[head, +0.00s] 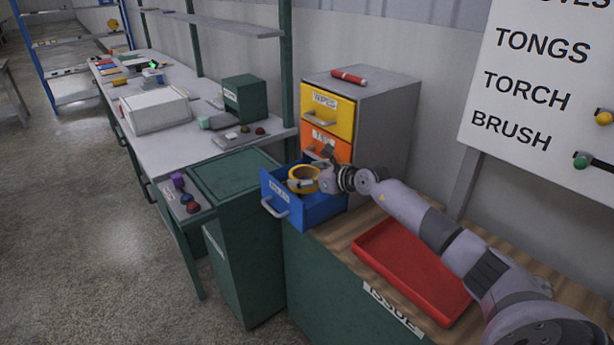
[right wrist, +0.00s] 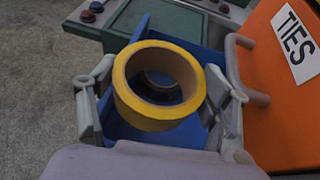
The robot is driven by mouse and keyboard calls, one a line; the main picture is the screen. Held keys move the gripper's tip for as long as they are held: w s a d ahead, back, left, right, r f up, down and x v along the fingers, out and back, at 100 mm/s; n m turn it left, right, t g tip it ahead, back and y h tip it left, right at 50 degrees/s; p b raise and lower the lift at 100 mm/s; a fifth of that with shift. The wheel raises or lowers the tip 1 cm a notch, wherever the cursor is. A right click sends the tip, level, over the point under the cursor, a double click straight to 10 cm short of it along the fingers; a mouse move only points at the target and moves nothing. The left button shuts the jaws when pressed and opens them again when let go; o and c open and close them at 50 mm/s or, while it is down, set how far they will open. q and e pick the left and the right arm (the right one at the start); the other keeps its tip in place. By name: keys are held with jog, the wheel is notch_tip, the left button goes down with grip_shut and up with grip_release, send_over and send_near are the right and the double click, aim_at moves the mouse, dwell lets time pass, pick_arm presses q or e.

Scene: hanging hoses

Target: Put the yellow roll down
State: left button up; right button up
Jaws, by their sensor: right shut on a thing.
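The yellow roll (head: 304,184) is in my right gripper (head: 318,176), at the open blue drawer (head: 318,212). In the right wrist view the yellow roll (right wrist: 141,112) sits between the two fingers of my right gripper (right wrist: 160,100), with its hole facing the camera. The blue walls of the drawer (right wrist: 128,131) show around and below it. I cannot tell whether the roll touches the drawer floor. A dark round shape shows through the hole, and I cannot tell what it is. My left gripper is not in view.
A yellow drawer (head: 328,112) and an orange drawer (head: 325,143) are shut above the blue one. A red marker-like tube (head: 349,77) lies on the cabinet. An empty red tray (head: 415,272) lies on the wooden top. A green cabinet (head: 238,172) stands left of the drawer.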

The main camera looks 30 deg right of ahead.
jog(key=shift+f+b, duration=0.3)
jog(key=shift+f, duration=0.3)
jog(key=o, duration=0.9)
jog(key=shift+r, duration=0.25)
jog(key=s+r+p, duration=0.2)
jog(key=p, duration=0.1)
jog(key=shift+d, duration=0.25)
jog(key=shift+p+v, duration=2.9)
jog(key=shift+v, duration=1.95)
jog(key=shift+a+f, duration=0.1)
jog(key=shift+f, duration=0.1)
